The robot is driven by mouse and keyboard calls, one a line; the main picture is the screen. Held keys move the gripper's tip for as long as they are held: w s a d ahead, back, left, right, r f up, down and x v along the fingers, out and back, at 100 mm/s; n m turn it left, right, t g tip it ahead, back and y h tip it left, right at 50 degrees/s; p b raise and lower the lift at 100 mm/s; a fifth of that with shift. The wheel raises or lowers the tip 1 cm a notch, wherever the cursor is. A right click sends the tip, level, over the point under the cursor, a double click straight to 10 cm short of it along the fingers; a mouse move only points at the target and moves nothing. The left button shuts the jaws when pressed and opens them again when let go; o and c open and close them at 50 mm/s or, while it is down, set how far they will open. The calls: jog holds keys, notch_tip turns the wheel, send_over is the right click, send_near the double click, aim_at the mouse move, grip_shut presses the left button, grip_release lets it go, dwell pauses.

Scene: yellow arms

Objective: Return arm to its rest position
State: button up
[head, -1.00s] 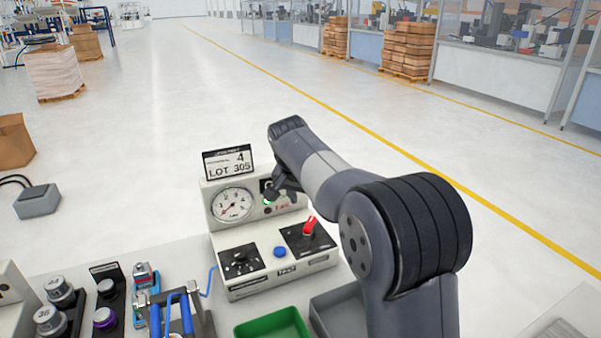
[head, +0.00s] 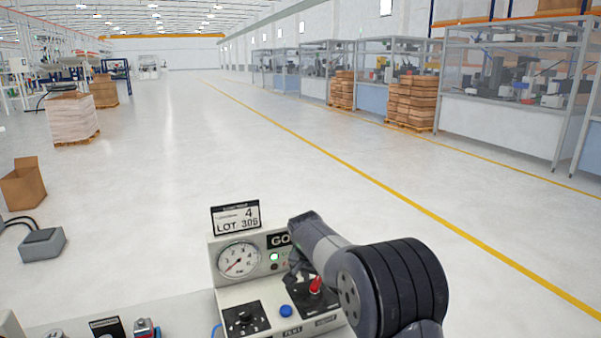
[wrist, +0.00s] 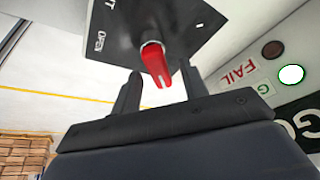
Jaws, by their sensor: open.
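My gripper (head: 297,272) hangs at the front of the white test station (head: 222,291), near its red lever (head: 315,285). In the wrist view the gripper's two dark fingers (wrist: 160,72) are apart, and the red lever (wrist: 155,62) shows between and beyond them on its black plate. I cannot tell the exact gap to the lever. My arm is bent and reaches in from the lower right, hiding the station's right side.
The station carries a round gauge (head: 239,259), a lit green lamp (head: 274,257) by a GO label, a blue button (head: 286,311), a black knob (head: 244,318) and a LOT 305 sign (head: 236,217). Open floor lies beyond the bench.

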dwell(0.3)
jog(key=v, duration=1.1)
jog(key=x, duration=1)
jog(key=shift+w+d+f, duration=0.1)
jog(key=shift+f, duration=0.25)
jog(key=shift+w+f, duration=0.15)
jog(key=shift+n, duration=0.6)
jog(key=shift+n+y, duration=0.5)
jog(key=shift+n, duration=0.8)
jog(key=shift+a+y, duration=0.25)
jog(key=shift+y, duration=0.05)
